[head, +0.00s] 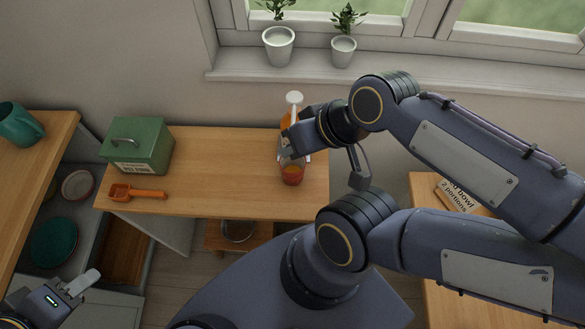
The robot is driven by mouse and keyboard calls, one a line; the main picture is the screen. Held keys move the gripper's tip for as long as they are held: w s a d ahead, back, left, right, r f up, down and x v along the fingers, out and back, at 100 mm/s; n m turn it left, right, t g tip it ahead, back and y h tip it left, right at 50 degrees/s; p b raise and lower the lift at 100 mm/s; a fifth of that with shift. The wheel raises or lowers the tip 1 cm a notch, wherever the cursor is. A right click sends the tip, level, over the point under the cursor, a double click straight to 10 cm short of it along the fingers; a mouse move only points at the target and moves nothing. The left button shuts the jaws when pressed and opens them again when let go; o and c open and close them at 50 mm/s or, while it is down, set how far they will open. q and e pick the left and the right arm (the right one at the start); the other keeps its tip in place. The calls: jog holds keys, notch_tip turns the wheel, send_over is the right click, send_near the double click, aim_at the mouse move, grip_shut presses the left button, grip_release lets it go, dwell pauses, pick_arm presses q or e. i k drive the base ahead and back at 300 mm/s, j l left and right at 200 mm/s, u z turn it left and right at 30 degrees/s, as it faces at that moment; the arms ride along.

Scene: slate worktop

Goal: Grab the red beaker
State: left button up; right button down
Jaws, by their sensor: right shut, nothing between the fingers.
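A small red beaker (292,178) with an orange-looking inside stands near the right end of the wooden worktop (220,160). My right gripper (293,158) is just behind and above the beaker and hides part of its far side. It is shut with nothing between its fingers. I cannot tell whether its tips touch the beaker. My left gripper (86,284) is low at the left, well away from the beaker; its finger opening is not clear.
An orange bottle with a white top (294,99) stands right behind my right gripper. A green box (139,146) and an orange scoop (137,193) are at the worktop's left. A teal mug (20,124) stands on the left counter. The worktop's middle is clear.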

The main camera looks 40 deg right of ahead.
aim_at(293, 170)
jog(key=z, duration=1.35)
jog(key=j+u, duration=0.45)
jog(key=j, duration=0.3)
jog(key=k, duration=0.05)
